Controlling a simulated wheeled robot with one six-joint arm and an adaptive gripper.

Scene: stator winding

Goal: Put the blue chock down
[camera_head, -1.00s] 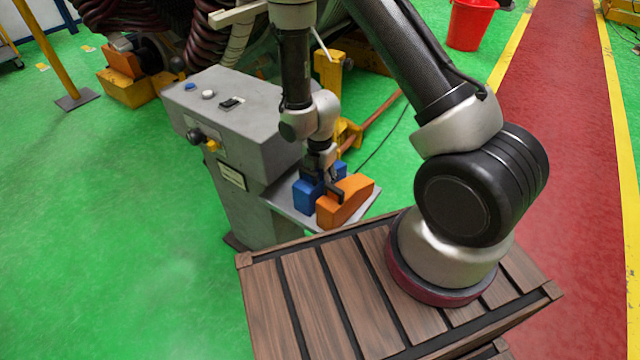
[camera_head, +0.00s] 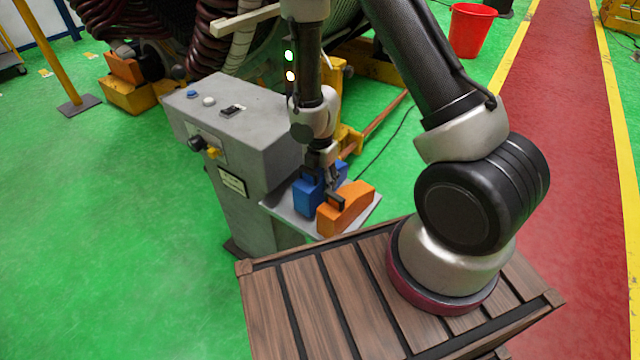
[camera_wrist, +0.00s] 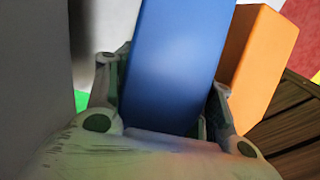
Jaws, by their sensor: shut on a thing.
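The blue chock (camera_head: 307,197) is at the small shelf (camera_head: 287,218) on the side of the grey control cabinet; it also fills the middle of the wrist view (camera_wrist: 175,60). My gripper (camera_head: 326,190) is shut on it, with a finger on each side of it in the wrist view (camera_wrist: 165,105). An orange chock (camera_head: 345,208) sits on the shelf right beside the blue one, and shows to its right in the wrist view (camera_wrist: 262,60). The gripper hides part of the blue chock. I cannot tell whether the blue chock's underside touches the shelf.
The grey cabinet (camera_head: 240,125) with knobs and buttons stands close on the left. A slatted wooden platform (camera_head: 300,300) lies in front, below my arm. A red bucket (camera_head: 471,30) stands far back. A bare strip of shelf shows in front of the chocks.

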